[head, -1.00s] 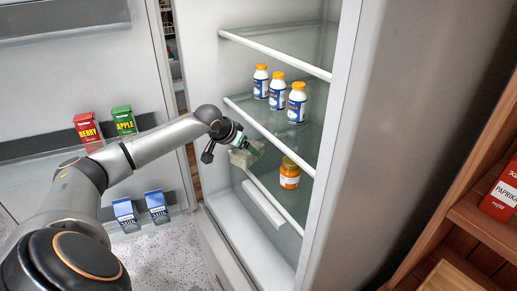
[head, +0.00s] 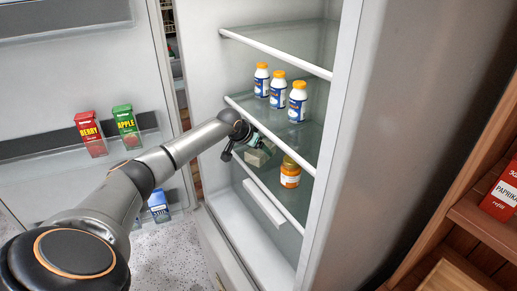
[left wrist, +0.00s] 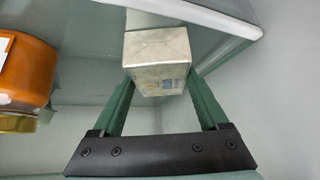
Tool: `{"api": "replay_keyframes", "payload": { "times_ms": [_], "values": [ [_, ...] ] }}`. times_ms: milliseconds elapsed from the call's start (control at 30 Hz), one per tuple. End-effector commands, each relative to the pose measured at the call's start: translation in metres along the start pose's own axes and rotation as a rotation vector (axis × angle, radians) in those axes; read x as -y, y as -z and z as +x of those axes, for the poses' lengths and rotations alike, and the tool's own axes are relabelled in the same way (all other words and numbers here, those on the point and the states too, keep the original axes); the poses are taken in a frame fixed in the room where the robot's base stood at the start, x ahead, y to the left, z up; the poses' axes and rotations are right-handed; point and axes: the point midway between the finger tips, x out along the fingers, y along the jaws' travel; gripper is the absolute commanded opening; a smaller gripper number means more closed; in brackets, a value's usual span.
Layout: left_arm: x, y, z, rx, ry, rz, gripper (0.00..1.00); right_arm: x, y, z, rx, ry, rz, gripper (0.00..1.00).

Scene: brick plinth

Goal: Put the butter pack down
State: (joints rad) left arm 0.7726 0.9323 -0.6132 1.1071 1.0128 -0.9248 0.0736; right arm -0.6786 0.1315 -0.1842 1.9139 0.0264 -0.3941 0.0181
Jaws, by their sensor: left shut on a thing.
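The butter pack (head: 258,156) is a small pale box inside the open fridge, at the level of the lower glass shelf (head: 262,181). My left gripper (head: 251,146) reaches in from the left and is shut on it. In the left wrist view the butter pack (left wrist: 157,58) sits between the green finger ends of my left gripper (left wrist: 160,82), above or on a glass surface. Whether its underside touches the shelf cannot be told. The gripper and wrist hide part of it in the head view. My right gripper is not in view.
An orange jar (head: 290,173) stands on the same shelf, right of the pack; the jar (left wrist: 28,70) also shows at the wrist view's left. Several white bottles (head: 277,90) stand on the shelf above. The door holds a red carton (head: 90,135) and a green carton (head: 126,127).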

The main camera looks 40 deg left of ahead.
Motion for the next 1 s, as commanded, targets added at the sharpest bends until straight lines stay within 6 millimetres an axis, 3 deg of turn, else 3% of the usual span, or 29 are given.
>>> {"api": "replay_keyframes", "payload": {
  "times_ms": [133,167,333,667,933,1000],
  "values": [
    [0.0,0.0,0.0,-0.003,0.0,-0.001,0.0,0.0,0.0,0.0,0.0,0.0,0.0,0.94],
    [0.0,-0.001,0.001,0.0,0.0,-0.001,0.79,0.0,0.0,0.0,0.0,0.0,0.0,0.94],
    [0.0,-0.001,0.001,0.0,0.0,0.0,0.98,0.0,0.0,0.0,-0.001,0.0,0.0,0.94],
    [0.001,0.0,-0.002,0.0,0.0,0.0,1.0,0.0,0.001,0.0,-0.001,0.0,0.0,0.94],
    [0.001,0.0,-0.034,0.0,0.001,0.003,1.0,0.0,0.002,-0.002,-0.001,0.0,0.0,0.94],
    [0.003,-0.012,-0.037,0.004,0.004,0.001,1.0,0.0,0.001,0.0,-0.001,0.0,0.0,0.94]
  ]
}}
